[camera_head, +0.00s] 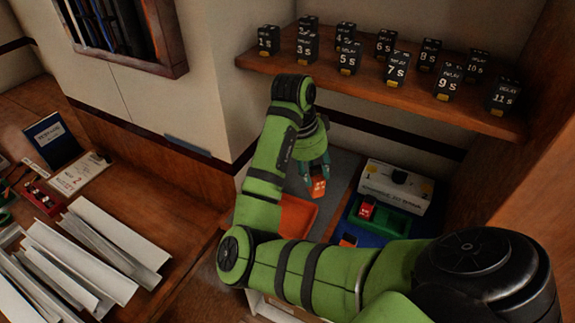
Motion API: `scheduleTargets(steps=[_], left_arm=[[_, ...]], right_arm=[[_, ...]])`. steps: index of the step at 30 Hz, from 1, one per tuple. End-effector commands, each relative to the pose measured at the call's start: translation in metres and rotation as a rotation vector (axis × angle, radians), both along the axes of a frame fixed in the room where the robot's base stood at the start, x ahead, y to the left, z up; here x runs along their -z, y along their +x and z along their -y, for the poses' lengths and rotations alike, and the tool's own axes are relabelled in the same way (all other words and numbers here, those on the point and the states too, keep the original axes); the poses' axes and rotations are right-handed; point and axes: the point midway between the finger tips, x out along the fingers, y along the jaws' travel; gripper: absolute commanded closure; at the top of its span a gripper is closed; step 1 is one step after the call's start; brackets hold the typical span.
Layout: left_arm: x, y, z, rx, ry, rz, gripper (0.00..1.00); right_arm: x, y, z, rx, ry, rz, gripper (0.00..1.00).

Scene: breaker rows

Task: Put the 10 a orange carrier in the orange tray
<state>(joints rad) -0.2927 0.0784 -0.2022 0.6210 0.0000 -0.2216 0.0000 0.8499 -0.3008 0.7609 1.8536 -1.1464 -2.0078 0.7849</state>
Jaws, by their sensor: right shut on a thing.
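My right gripper (316,172) is shut on a small orange carrier (319,188) with pale lettering too small to read for sure. It holds the carrier over the grey surface, just beyond the orange tray (298,216). The tray is partly hidden by my green right arm, which crosses the front of the view. My left gripper is out of view.
A green tray (380,222) holding a red carrier (366,210) sits on a blue surface at right, before a white labelled box (397,186). Another orange piece (348,241) lies nearby. A wooden shelf (385,94) with several black delay blocks overhangs behind.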

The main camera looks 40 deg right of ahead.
Motion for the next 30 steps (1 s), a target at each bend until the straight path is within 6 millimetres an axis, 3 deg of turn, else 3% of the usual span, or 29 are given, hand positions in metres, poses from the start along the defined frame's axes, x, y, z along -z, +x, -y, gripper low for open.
scheduleTargets(steps=[5, 18, 26, 30], left_arm=[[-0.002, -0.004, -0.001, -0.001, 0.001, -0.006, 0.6], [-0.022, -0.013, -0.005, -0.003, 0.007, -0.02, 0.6], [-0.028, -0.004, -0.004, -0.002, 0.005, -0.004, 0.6], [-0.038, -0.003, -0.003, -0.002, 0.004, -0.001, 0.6]], right_arm=[[0.01, 0.015, -0.012, -0.027, 0.003, -0.003, 1.0], [0.061, 0.093, -0.051, -0.021, 0.002, -0.001, 1.0], [0.075, 0.104, -0.057, -0.018, 0.002, -0.001, 1.0], [0.095, 0.103, -0.058, -0.02, 0.003, -0.002, 1.0]])
